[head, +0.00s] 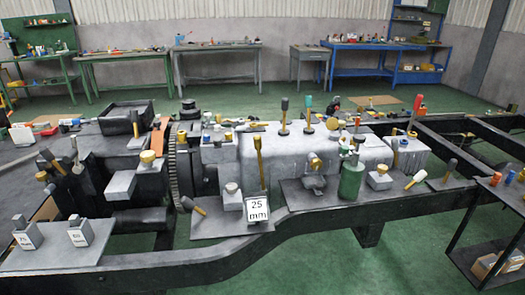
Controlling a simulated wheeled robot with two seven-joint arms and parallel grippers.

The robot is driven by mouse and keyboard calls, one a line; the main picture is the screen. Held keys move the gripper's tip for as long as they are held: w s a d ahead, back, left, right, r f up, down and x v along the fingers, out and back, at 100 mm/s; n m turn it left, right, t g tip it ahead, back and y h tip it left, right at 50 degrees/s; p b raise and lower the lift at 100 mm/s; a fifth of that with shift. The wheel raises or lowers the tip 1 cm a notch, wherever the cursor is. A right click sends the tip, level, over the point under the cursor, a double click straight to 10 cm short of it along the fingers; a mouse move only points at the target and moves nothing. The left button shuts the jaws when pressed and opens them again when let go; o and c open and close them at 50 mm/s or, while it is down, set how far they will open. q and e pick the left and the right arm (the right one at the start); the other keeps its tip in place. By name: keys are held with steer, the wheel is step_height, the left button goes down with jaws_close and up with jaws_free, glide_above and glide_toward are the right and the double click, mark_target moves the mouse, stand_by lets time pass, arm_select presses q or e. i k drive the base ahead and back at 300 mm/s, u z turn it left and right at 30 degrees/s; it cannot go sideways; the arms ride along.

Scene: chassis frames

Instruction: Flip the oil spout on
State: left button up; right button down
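Neither of my grippers shows in the head view.
A sign reading 25 mm (257,209) stands at the front. A black shelf cart (482,211) is at right. The green floor (330,262) in front is clear.

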mark_target(346, 154)
steer(key=u, duration=0.15)
steer(key=i, duration=1)
steer(key=u, duration=0.05)
